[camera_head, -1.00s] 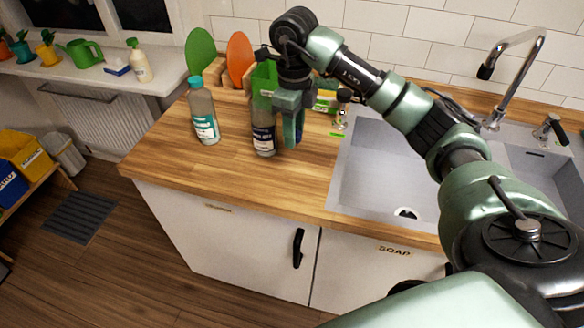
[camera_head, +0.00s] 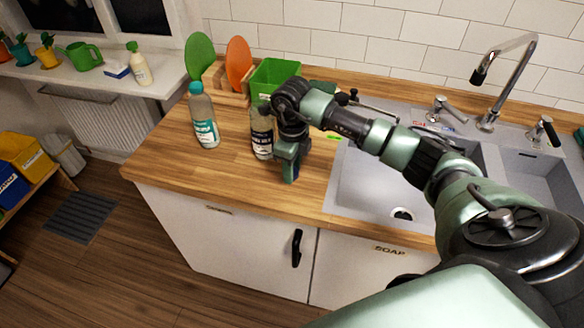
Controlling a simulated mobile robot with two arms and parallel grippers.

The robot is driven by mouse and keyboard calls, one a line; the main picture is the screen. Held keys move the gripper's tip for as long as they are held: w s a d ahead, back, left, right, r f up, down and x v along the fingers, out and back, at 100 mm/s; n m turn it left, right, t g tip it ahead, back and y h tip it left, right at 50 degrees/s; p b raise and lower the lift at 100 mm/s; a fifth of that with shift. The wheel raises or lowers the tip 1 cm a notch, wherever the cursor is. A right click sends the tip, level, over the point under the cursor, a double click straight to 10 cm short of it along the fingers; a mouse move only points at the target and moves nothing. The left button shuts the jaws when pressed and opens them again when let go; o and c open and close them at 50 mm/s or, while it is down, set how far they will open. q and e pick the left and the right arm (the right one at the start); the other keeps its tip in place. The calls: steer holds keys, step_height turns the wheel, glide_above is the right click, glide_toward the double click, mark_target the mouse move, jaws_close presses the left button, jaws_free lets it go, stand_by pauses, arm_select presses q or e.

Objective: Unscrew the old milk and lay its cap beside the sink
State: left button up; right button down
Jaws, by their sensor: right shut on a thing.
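A bottle with a dark label (camera_head: 262,142) stands upright on the wooden counter (camera_head: 235,178), left of the sink (camera_head: 365,195). Its top is partly hidden by my right wrist, and I see no cap on it. A second bottle (camera_head: 204,118) with a teal cap and teal label stands upright to its left. My right gripper (camera_head: 290,176) points down just right of the dark-label bottle, low over the counter by the sink's left edge. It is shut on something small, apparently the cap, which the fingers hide. My left gripper is not in view.
A green bin (camera_head: 273,76) and a rack with green and orange boards (camera_head: 239,62) stand behind the bottles. The tap (camera_head: 505,75) rises behind the sink at right. The counter in front of the bottles is clear.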

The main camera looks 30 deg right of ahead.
steer(key=shift+f, duration=0.1)
steer(key=c, duration=1.4)
jaws_free()
steer(key=shift+f, duration=0.1)
steer(key=o, duration=0.4)
steer(key=shift+r, duration=0.2)
step_height(320, 180, up, 12)
steer(key=b, duration=0.3)
